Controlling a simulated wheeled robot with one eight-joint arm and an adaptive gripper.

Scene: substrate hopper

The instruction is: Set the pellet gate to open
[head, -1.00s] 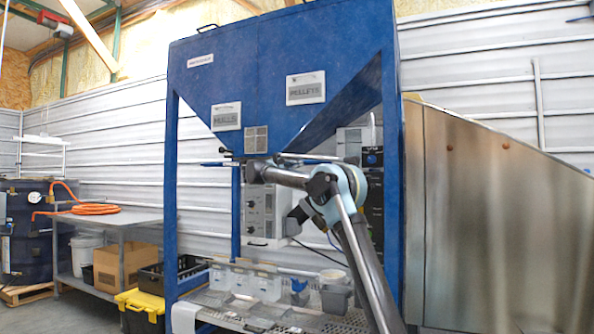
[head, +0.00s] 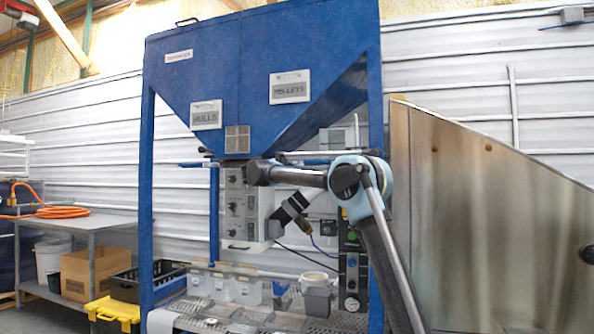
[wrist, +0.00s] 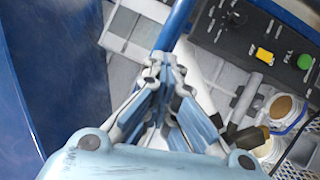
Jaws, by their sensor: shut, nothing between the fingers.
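The blue hopper (head: 235,60) carries a PELLETS label (head: 289,88) on its right slope and a HULLS label (head: 206,115) on its left slope. Thin rods with dark ends show under its outlet; the right rod (head: 325,154) runs just above my arm. I cannot tell which part is the pellet gate or how it is set. My gripper (wrist: 165,72) is shut and empty in the wrist view, its tips in front of a blue bar (wrist: 176,25). I cannot tell whether they touch. My arm partly hides the area below the outlet in the head view.
A grey control box (head: 243,205) hangs below the outlet. A black panel (wrist: 270,40) with yellow and green buttons is at upper right in the wrist view. Clear bins (head: 222,288) stand on the perforated deck below. A metal sheet panel (head: 470,220) stands to the right.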

